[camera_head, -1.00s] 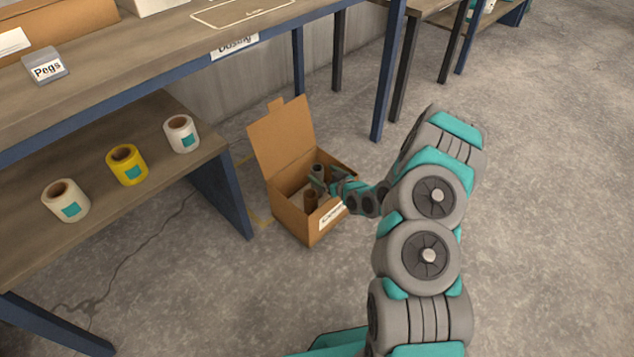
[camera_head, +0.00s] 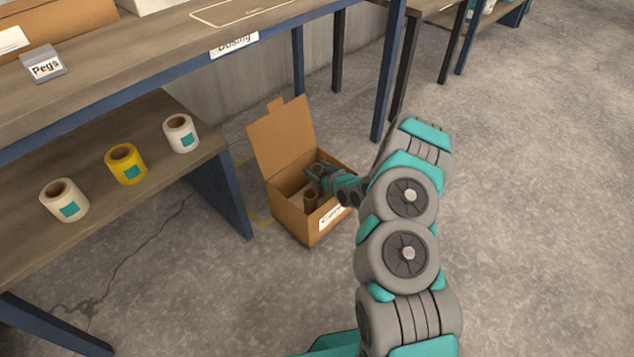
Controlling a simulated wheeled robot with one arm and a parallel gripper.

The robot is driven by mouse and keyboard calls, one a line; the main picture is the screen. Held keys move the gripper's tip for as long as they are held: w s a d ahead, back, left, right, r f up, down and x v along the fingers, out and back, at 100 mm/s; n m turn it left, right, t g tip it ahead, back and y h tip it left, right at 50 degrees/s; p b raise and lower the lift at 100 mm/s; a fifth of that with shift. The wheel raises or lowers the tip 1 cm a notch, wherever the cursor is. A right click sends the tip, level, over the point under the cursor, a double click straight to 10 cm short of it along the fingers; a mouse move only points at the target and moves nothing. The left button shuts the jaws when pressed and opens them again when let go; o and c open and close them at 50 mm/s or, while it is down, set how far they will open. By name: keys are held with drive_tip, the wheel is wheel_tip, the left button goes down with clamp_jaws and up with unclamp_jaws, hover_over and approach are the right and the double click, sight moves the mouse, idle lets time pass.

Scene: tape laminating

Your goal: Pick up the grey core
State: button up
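An open cardboard box (camera_head: 288,217) stands on the floor with its lid flap up and a white label on its front. A brown core (camera_head: 310,200) stands upright inside it, near the front. My gripper (camera_head: 316,171) is inside the box opening, at the back part, just behind the brown core. The grey core is at that same spot, largely hidden by my gripper's fingers. The fingers are small and overlap it, so I cannot tell whether they are shut on it or only around it.
A workbench leg (camera_head: 218,185) and lower shelf (camera_head: 98,215) stand left of the box. The shelf holds a white roll (camera_head: 64,200), a yellow roll (camera_head: 126,164) and another white roll (camera_head: 181,133). Floor to the right is clear.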

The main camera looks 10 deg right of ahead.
clamp_jaws()
idle(0.4)
drive_tip(key=shift+r, duration=0.1)
idle(0.3)
